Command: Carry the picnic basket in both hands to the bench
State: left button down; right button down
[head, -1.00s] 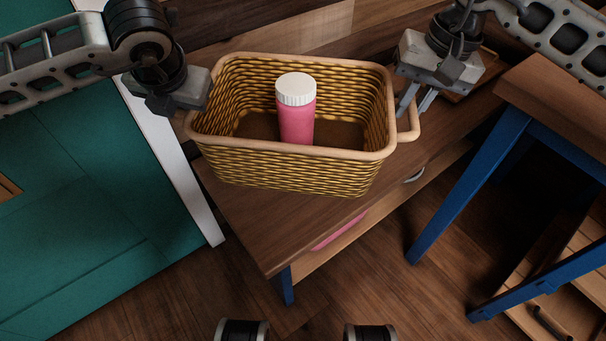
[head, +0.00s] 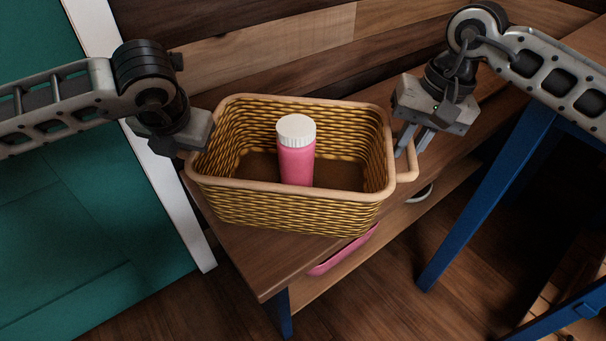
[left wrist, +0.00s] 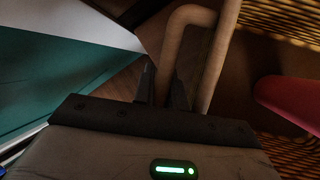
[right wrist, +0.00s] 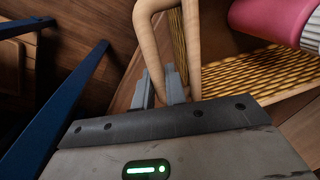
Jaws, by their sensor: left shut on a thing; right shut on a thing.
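The picnic basket (head: 290,212) is yellow-brown wicker with a pale rim and end handles, and is roughly level. A pink bottle with a white cap (head: 297,160) stands upright inside. My left gripper (head: 190,145) is at the basket's left end, its fingertips hidden in the head view; the left wrist view shows the fingers by the left handle (left wrist: 192,45). My right gripper (head: 408,142) is shut on the right handle (head: 408,168). The wooden bench (head: 258,268) with blue legs is directly under the basket; I cannot tell whether they touch.
A pink object (head: 338,256) lies on the bench's lower shelf. A taller blue-legged table (head: 485,195) stands close on the right. A teal panel with a white edge (head: 140,140) is close on the left. A plank wall (head: 270,45) rises behind.

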pick_arm(q)
jog(key=shift+a+f, duration=0.1)
jog(key=shift+a, duration=0.05)
pick_arm(e)
jog(key=shift+d+f, duration=0.1)
jog(key=shift+d, duration=0.05)
